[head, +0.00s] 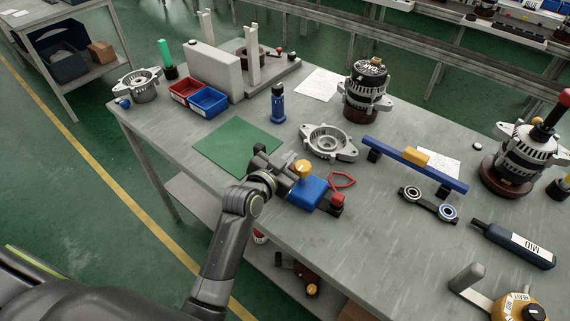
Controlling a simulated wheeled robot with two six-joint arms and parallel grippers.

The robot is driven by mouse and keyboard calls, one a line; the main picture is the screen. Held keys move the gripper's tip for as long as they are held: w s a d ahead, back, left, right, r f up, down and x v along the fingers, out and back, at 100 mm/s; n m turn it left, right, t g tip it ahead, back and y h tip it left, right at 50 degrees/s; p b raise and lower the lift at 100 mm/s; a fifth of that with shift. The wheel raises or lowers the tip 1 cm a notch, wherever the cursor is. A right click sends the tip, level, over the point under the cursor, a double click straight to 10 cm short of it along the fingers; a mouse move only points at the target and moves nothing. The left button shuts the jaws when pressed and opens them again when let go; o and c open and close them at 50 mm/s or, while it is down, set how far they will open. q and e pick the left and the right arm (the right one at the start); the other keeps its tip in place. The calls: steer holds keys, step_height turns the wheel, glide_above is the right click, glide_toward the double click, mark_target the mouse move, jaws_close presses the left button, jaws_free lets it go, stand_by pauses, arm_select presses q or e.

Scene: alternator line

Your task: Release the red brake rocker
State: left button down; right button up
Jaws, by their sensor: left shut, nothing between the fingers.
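A red rocker-like piece (338,199) sits on a dark mount at the right end of a blue block (307,192), near the front edge of the bench. I cannot tell which way it is tipped. A yellow knob (302,168) stands at the block's far side. My left gripper (288,180) is shut and empty at the left side of the block, short of the red piece. Whether its fingertips touch the block is hidden. My right gripper is not in view.
A thin red loop (342,180) lies just behind the red piece. A green mat (238,146), a metal housing (328,142) and a blue rail (415,164) lie around on the grey bench (375,235).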

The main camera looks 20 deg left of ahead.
arm_select(q)
steer(key=shift+a+f, duration=0.25)
steer(key=shift+f, duration=0.6)
steer(key=shift+a+f, duration=0.25)
steer(key=shift+f, duration=0.55)
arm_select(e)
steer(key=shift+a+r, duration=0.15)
arm_select(q)
steer(key=shift+a+f+n, duration=0.1)
steer(key=shift+f+n, duration=0.25)
steer(key=shift+n, duration=0.05)
steer(key=shift+a+f, duration=0.1)
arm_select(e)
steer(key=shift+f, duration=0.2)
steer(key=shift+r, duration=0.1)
